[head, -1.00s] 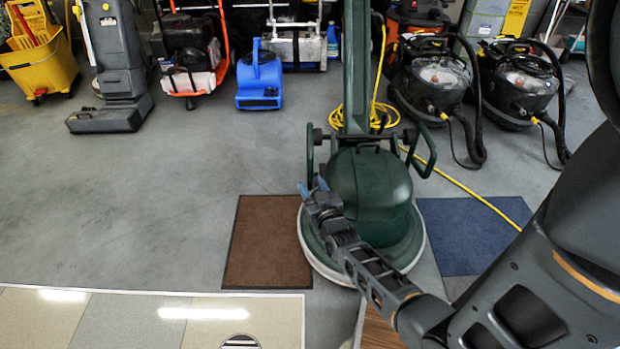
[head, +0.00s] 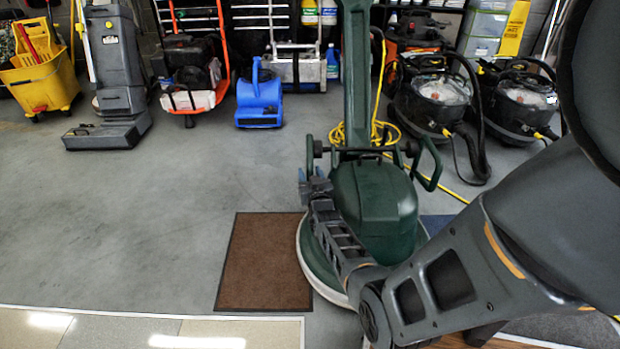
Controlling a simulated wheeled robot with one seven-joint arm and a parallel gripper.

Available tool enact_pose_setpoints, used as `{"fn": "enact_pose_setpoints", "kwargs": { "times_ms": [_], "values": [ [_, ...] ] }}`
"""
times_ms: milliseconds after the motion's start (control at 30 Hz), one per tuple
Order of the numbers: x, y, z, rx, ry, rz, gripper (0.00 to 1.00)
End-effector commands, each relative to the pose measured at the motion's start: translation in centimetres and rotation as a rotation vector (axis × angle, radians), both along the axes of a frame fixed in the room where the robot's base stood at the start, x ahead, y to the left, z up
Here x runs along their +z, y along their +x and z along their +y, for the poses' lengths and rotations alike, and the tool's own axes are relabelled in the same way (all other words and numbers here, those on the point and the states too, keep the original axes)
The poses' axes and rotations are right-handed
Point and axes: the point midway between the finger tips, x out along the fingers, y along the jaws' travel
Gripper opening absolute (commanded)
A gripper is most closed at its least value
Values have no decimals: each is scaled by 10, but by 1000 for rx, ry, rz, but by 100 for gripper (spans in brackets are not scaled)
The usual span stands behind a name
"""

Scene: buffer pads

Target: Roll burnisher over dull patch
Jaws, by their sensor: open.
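The green burnisher (head: 375,212) stands upright on the grey floor in the middle of the head view, its round base with a pale rim resting partly beside the brown mat. Its column (head: 357,80) rises out of the top of the picture. A green loop handle (head: 432,165) shows on its right; the left one (head: 309,153) is partly hidden by my gripper. My gripper (head: 312,176), with blue fingertips, is open at the left handle. Whether it touches the handle I cannot tell. I cannot clearly make out a dull patch; a pale tiled panel (head: 120,330) lies at lower left.
A brown mat (head: 262,262) lies left of the burnisher, and a blue mat (head: 436,223) is mostly hidden behind my arm. A yellow cable (head: 455,193) runs on the floor. A blue blower (head: 260,98), vacuums (head: 440,90) and a yellow bucket (head: 45,85) line the back. The left floor is clear.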

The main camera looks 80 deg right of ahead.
Motion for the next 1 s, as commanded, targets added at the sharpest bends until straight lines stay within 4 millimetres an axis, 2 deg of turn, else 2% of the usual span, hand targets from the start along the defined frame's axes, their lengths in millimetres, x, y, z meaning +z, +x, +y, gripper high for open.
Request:
{"fn": "enact_pose_setpoints", "kwargs": {
  "times_ms": [267, 767, 1000],
  "values": [
    [1, 1, -2, 1, -1, 0, 48],
    [1, 1, -1, 1, -1, 0, 1],
    [1, 1, -1, 1, -1, 0, 0]
  ]
}}
